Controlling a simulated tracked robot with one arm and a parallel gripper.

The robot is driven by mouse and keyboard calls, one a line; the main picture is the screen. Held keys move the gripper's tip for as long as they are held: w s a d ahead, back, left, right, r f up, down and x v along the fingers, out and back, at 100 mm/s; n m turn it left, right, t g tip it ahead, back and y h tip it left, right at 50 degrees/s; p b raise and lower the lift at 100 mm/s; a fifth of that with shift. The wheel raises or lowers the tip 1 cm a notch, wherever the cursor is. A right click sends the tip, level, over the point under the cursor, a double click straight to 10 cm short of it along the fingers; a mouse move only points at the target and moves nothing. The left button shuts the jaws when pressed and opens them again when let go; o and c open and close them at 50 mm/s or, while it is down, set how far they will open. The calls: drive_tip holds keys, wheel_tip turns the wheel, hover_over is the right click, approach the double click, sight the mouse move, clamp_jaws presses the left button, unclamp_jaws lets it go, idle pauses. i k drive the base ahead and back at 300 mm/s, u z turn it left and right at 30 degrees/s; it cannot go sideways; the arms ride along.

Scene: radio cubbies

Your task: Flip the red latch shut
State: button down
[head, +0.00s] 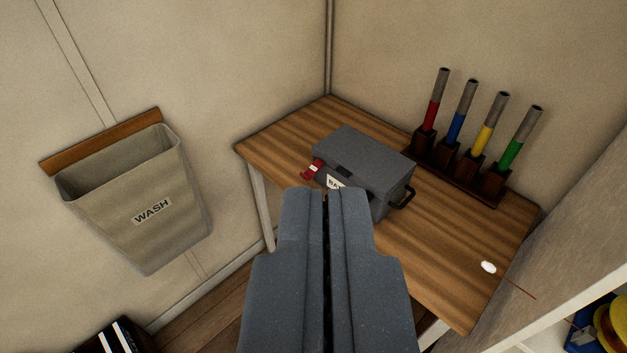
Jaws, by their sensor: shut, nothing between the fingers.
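The red latch (312,170) is a small red piece with a pale mark, on the left end of the front of a grey lidded box (366,157). The box sits on a wooden table (290,128), and its lid looks down. I cannot tell the latch's exact position at this size. A white label on the box front is partly hidden by my gripper. My gripper (326,195) is shut and empty, pointing at the box from the near side. Its tips appear just below and right of the latch; I cannot tell whether they touch the box.
A rack (460,172) with red, blue, yellow and green banded tubes stands behind the box. A WASH bin (140,205) hangs on the left wall. A small white round thing (488,267) is at the table's right. A pale shelf edge (570,255) is at right.

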sight(317, 163)
drive_tip(key=k, duration=0.55)
drive_tip(key=z, duration=0.35)
drive_tip(key=i, duration=1.55)
drive_tip(key=u, duration=0.7)
